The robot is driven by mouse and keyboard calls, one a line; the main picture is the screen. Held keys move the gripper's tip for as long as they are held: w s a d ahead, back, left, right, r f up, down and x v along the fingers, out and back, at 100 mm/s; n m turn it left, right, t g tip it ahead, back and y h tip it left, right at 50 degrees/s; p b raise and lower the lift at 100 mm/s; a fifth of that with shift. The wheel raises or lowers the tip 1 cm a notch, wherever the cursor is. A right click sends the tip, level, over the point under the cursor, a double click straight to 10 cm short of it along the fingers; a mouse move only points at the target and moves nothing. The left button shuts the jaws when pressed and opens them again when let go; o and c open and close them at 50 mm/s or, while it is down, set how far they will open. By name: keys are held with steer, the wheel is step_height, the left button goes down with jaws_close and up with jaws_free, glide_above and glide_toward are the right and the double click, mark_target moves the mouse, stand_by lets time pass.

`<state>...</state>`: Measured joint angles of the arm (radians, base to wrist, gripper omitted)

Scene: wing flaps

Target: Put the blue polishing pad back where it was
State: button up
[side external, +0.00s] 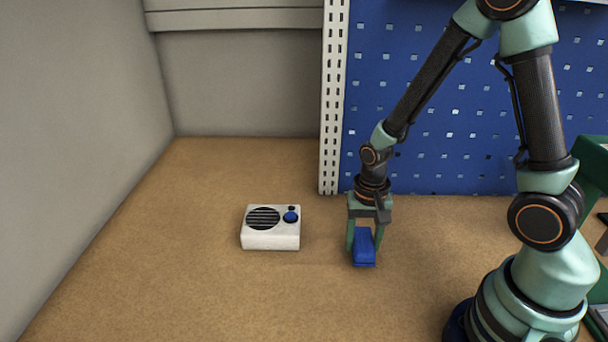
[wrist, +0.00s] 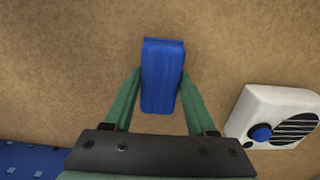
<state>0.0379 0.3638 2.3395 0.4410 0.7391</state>
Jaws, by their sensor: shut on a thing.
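The blue polishing pad (side external: 364,248) is a small blue block between the green fingers of my gripper (side external: 363,240), to the right of a white box in the side external view. In the wrist view the pad (wrist: 162,75) points away from the gripper (wrist: 160,90), with a finger on each side. The gripper is shut on the pad and points down. The pad is at or close to the table surface; I cannot tell whether it touches.
A white radio-like box (side external: 271,228) with a dark grille and a blue knob stands on the brown table (side external: 190,270). A blue perforated panel (side external: 440,130) stands behind the arm. The table's left and front parts are clear. Green items (side external: 592,165) sit at the right edge.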

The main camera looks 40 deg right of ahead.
steer(key=shift+f, duration=0.75)
steer(key=o, duration=1.2)
steer(key=shift+f, duration=0.1)
step_height(320, 180, up, 12)
step_height(320, 180, up, 12)
steer(key=n+t, duration=0.5)
steer(key=n, duration=0.3)
glide_above(363, 239)
steer(key=s+a, duration=0.1)
steer(key=s, duration=0.1)
steer(key=shift+r+n+t, duration=0.3)
steer(key=shift+r+n, duration=0.1)
steer(key=shift+n, duration=0.1)
